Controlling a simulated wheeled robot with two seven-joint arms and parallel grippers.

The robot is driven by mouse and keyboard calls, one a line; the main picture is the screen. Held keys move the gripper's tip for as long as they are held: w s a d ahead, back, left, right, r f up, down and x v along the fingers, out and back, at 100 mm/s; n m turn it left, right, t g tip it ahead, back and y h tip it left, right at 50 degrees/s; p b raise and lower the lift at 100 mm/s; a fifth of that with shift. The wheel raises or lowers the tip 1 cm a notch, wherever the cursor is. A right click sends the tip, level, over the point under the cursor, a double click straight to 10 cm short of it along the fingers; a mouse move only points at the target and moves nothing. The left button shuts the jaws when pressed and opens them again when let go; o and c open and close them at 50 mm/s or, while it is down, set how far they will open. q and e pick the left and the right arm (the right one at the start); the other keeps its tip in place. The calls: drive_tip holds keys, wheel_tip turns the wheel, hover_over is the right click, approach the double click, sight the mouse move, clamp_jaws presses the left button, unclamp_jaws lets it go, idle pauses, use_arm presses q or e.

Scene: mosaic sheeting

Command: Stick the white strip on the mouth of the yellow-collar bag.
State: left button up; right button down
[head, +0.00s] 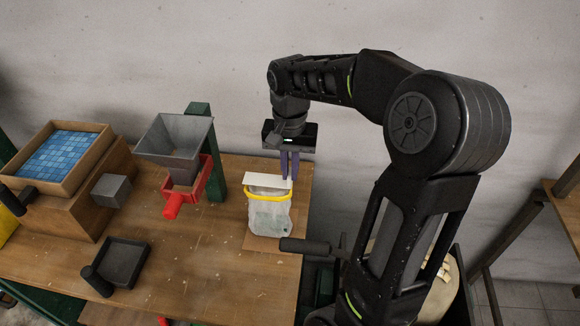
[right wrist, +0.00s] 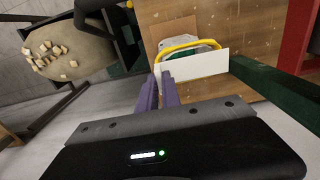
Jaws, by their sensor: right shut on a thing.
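My right gripper (head: 290,178) has purple fingers shut on the strip's right end. In the right wrist view, the strip (right wrist: 197,66) runs right from the fingertips (right wrist: 160,75) and covers part of the collar (right wrist: 190,40). My left gripper is not in view.
A grey hopper (head: 178,135) with a red-handled part (head: 171,208) and green post stands left of the bag. A tray of blue tiles (head: 62,157), a grey block (head: 111,190) and a dark scoop (head: 123,260) lie further left. The table between scoop and bag is clear.

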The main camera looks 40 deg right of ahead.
drive_tip(key=shift+f, duration=0.45)
drive_tip(key=shift+f, duration=0.15)
idle(0.3)
drive_tip(key=c, duration=1.5)
unclamp_jaws()
wheel_tip(320, 180, up, 8)
drive_tip(key=shift+f+b, duration=0.1)
drive_tip(key=shift+b, duration=0.55)
